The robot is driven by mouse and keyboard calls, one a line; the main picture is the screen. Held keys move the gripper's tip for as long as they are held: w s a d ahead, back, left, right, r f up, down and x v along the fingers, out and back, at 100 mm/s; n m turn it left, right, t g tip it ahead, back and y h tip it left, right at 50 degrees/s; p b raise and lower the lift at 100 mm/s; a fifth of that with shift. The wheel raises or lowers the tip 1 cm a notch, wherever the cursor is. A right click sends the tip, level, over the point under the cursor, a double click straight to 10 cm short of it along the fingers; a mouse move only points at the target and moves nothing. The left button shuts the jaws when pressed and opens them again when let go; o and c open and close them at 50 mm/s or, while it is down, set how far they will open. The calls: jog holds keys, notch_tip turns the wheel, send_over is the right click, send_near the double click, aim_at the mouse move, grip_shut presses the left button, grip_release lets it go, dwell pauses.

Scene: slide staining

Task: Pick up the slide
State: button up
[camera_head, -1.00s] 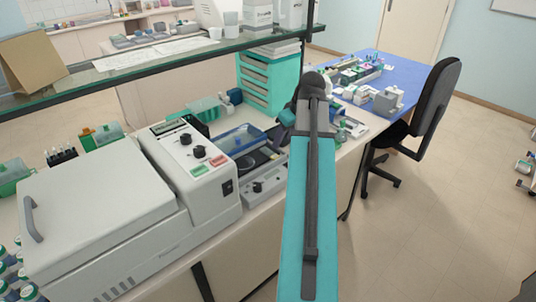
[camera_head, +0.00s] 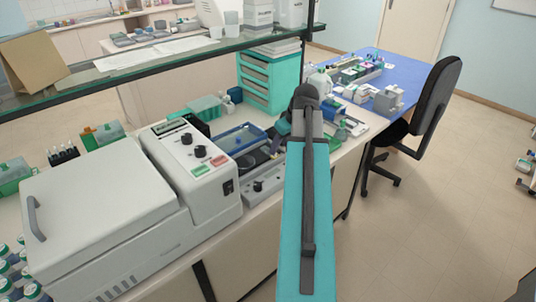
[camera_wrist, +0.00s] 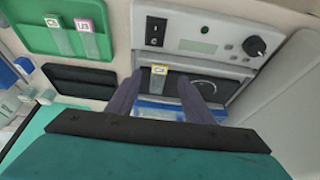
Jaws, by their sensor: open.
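My gripper (camera_wrist: 162,82) shows in the wrist view as two dark fingers, spread apart.
The grey device (camera_wrist: 195,22) with a knob stands just beyond the fingers. A black tray (camera_wrist: 75,76) lies to the left. In the head view a large white machine (camera_head: 100,205) and a blue-rimmed tray (camera_head: 238,140) share the bench. A black chair (camera_head: 435,95) stands at right.

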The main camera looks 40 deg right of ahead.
aim_at(277, 156)
jog(key=shift+w+p+x, duration=0.2)
jog(key=shift+p+x, duration=0.6)
jog(key=shift+x, duration=1.65)
jog(key=c, duration=1.1)
jog(key=shift+r, duration=0.2)
jog(key=shift+c, duration=0.2)
